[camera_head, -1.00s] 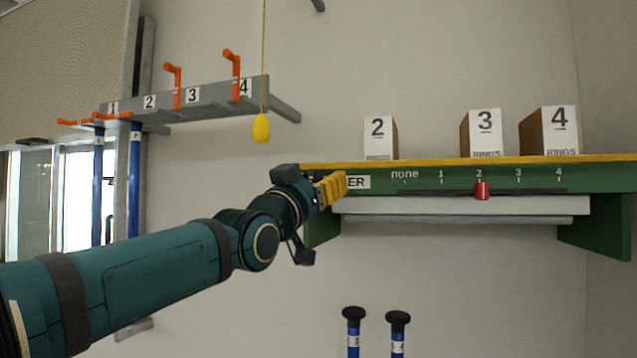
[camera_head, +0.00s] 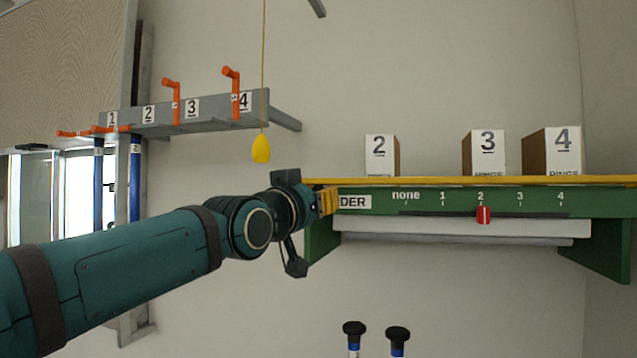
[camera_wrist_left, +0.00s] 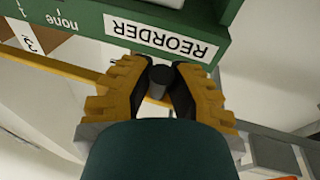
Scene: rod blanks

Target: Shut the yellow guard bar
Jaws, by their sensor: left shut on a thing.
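The yellow guard bar (camera_head: 450,181) runs level along the top front of the green shelf (camera_head: 590,204), in front of the numbered boxes. My left gripper (camera_head: 330,201) is at the shelf's left end, over part of the REORDER label. In the left wrist view, the yellow fingers (camera_wrist_left: 160,88) are closed around a dark round knob (camera_wrist_left: 160,76). The yellow bar also shows there (camera_wrist_left: 55,62), running in from the left and passing behind the fingers. Whether the knob joins the bar is hidden. My right gripper is out of view.
White-fronted boxes 2 (camera_head: 379,156), 3 (camera_head: 484,153) and 4 (camera_head: 562,151) stand on the shelf. A red slider (camera_head: 484,215) sits at mark 2. A grey rack (camera_head: 215,111) with orange hooks and a hanging yellow pull (camera_head: 261,149) are at left. Blue rods stand below.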

